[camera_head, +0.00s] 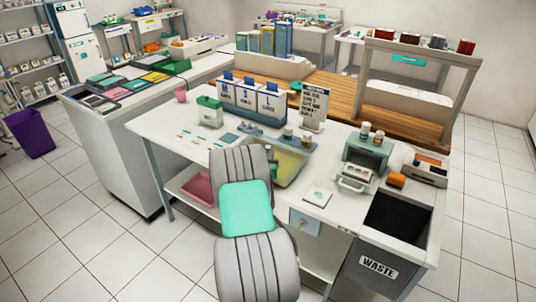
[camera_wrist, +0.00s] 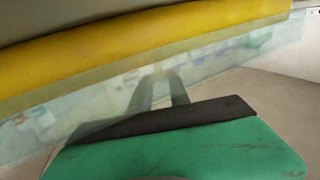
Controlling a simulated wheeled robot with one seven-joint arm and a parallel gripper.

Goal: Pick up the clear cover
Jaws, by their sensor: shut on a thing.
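The clear cover (camera_wrist: 95,100) is a see-through pale sheet across the wrist view, with blurred table items showing through it. A yellow band (camera_wrist: 150,45) runs along its upper side. My gripper (camera_wrist: 160,80) shows as grey fingers at the cover, beyond the green and black wrist part, shut on the cover. In the head view a yellowish tray with a clear rim (camera_head: 290,163) sits on the white table, partly behind my arm. My gripper is hidden there behind my arm. I cannot tell whether the cover is clear of the tray.
Small bottles (camera_head: 288,133) stand at the tray's back edge. A grey-green device (camera_head: 364,160) and a waste bin opening (camera_head: 396,215) lie to the right. Labelled boxes (camera_head: 252,100) and a sign (camera_head: 313,108) stand behind. The white table (camera_head: 150,125) has bare room at left.

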